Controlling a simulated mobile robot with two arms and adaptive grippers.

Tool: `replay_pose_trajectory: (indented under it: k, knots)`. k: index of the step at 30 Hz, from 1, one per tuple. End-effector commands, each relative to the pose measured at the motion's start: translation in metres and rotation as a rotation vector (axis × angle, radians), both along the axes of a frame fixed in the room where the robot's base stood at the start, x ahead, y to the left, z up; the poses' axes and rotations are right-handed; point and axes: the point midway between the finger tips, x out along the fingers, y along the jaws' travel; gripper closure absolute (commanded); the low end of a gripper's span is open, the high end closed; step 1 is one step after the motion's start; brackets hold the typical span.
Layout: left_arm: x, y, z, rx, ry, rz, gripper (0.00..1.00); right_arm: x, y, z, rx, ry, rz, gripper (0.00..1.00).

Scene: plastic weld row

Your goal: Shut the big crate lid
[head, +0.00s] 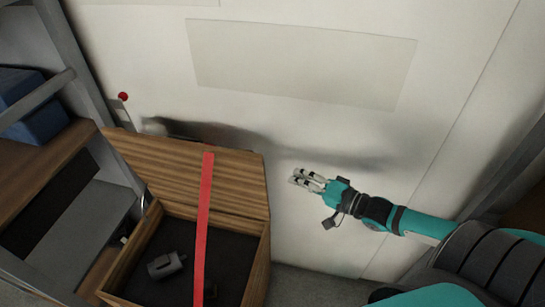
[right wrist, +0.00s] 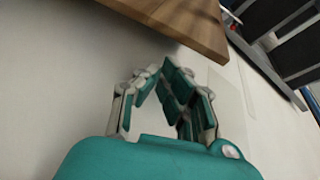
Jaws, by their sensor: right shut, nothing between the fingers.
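The big wooden crate (head: 258,268) stands at the lower left of the head view, with its dark inside showing. Its wooden lid (head: 236,182) is open, raised at the back toward the pale wall. A red strap (head: 204,215) runs from the lid's top edge down across the crate opening. My right gripper (head: 299,179) is to the right of the lid, apart from it, shut and empty. In the right wrist view the gripper (right wrist: 163,72) shows below a wooden panel edge (right wrist: 185,22), probably the lid. My left gripper is out of view.
A grey metal part (head: 166,265) lies inside the crate. Shelving with a blue bin (head: 38,112) stands at the left. A pale wall (head: 300,130) closes the back. A red knob (head: 123,96) is on the wall. Open space lies right of the crate.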

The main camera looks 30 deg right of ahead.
Motion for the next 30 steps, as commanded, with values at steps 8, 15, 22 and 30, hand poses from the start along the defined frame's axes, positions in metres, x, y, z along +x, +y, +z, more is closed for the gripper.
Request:
replay_pose_trajectory:
  k: [8, 15, 22, 30]
  knots:
    - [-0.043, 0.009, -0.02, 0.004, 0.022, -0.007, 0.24, 0.009, -0.029, 0.04, 0.189, -0.076, 0.04, 1.0]
    - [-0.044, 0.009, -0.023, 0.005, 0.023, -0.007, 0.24, 0.03, -0.019, 0.043, 0.195, -0.083, 0.042, 1.0]
    - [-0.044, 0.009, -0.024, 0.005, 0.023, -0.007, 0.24, 0.063, -0.003, 0.046, 0.194, -0.082, 0.04, 1.0]
    - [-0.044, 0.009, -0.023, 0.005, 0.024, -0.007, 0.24, 0.095, 0.013, 0.047, 0.193, -0.08, 0.039, 1.0]
